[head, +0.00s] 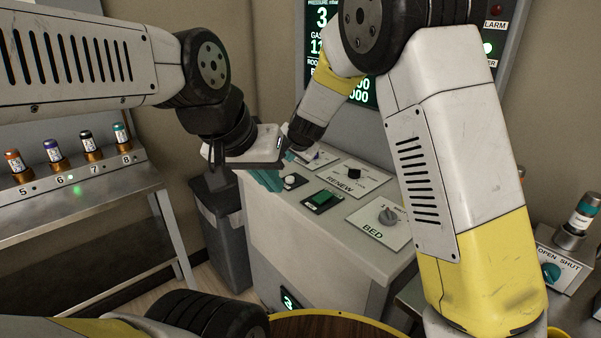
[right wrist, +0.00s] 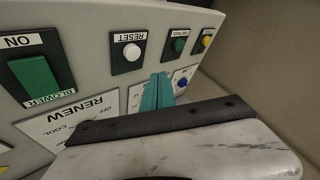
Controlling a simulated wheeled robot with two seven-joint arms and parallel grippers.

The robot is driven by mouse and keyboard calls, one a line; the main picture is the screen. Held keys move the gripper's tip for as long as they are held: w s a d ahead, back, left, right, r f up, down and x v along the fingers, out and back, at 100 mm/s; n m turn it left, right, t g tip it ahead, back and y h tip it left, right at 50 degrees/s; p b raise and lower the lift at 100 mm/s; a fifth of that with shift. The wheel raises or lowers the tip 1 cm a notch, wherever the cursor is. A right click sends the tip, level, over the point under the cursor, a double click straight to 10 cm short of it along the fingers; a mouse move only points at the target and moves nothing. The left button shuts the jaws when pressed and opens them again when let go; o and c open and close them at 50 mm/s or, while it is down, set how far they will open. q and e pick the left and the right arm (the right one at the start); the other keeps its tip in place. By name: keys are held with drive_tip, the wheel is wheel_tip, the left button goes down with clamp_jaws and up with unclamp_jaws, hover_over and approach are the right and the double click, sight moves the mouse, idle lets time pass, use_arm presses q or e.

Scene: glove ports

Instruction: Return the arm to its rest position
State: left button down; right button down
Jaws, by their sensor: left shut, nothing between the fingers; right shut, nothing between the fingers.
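My left gripper (head: 268,180) comes in from the left and hangs over the left edge of the control console (head: 315,255). Its teal fingers are closed together and hold nothing. My right gripper (head: 290,156) is just above and behind it, partly hidden by the left gripper's body. In the right wrist view the right gripper's teal fingers (right wrist: 157,92) are together and empty, in front of the panel between the white RESET button (right wrist: 132,52) and a blue knob (right wrist: 183,82). I cannot tell whether they touch the panel.
The console top carries a green switch (head: 323,200), a RENEW dial (head: 353,173) and a BED dial (head: 389,215). A grey bin (head: 222,235) stands left of it. A bench with several capped vials (head: 53,151) is at left. An OPEN SHUT valve box (head: 556,268) is at right.

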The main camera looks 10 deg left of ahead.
drive_tip(key=s+d+r+n+g+y, duration=0.1)
drive_tip(key=s+d+r, duration=0.5)
drive_tip(key=d, duration=0.3)
drive_tip(key=s+d+r+n+g, duration=0.1)
drive_tip(key=s+d+r, duration=0.4)
drive_tip(key=d, duration=0.3)
drive_tip(key=s+d+n+h, duration=0.1)
drive_tip(key=s+d, duration=0.7)
drive_tip(key=s, duration=0.2)
drive_tip(key=s+d+n+h, duration=0.1)
drive_tip(key=s+d+h, duration=0.1)
drive_tip(key=s+d, duration=0.5)
drive_tip(key=s, duration=0.4)
drive_tip(key=shift+d+r, duration=0.35)
